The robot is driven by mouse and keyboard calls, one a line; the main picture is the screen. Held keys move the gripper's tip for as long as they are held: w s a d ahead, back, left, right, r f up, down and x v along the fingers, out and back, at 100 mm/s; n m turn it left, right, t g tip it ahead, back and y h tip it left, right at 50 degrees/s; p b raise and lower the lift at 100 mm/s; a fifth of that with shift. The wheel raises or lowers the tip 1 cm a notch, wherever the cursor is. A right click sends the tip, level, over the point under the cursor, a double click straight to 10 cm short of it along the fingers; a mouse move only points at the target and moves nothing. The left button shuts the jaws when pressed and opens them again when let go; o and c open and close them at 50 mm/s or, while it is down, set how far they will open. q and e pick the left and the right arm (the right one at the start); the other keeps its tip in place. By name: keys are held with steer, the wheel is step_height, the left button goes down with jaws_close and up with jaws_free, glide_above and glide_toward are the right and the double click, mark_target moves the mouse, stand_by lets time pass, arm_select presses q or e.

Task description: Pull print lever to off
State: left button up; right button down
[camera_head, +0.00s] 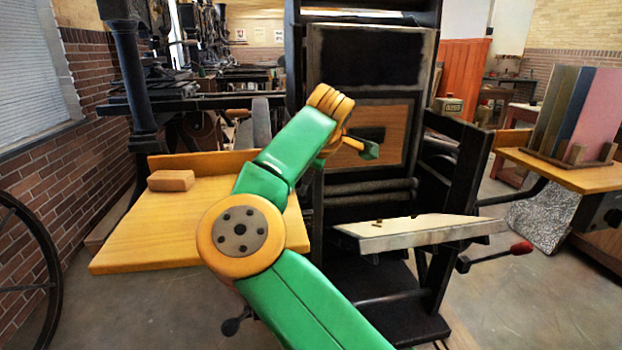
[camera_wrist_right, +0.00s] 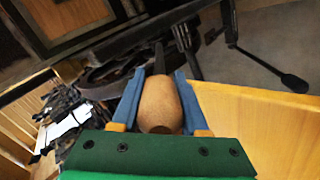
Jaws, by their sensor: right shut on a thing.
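The print lever shows in the right wrist view as a rounded brown wooden handle (camera_wrist_right: 160,105), with a dark bar running away from its far end. My right gripper (camera_wrist_right: 160,78) is shut on this handle, with one blue finger along each side. In the head view my green and orange right arm reaches up in front of the black press (camera_head: 370,60). The grip on the handle cannot be made out there. My left gripper is not in view.
A yellow wooden table (camera_head: 140,235) with a brown block (camera_head: 171,181) stands left of the press. A pale slanted board (camera_head: 420,230) and a red-tipped lever (camera_head: 521,247) stick out at right. A rack of coloured boards (camera_head: 590,115) is farther right.

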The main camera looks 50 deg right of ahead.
steer(key=shift+f, duration=0.4)
steer(key=c, duration=0.7)
jaws_free()
steer(key=shift+s+a, duration=0.1)
steer(key=shift+r, duration=0.15)
steer(key=shift+r, duration=0.1)
steer(key=shift+s+a+r, duration=0.1)
steer(key=shift+r, duration=0.05)
steer(key=v, duration=0.6)
steer(key=shift+s+r, duration=0.25)
steer(key=shift+a, duration=0.15)
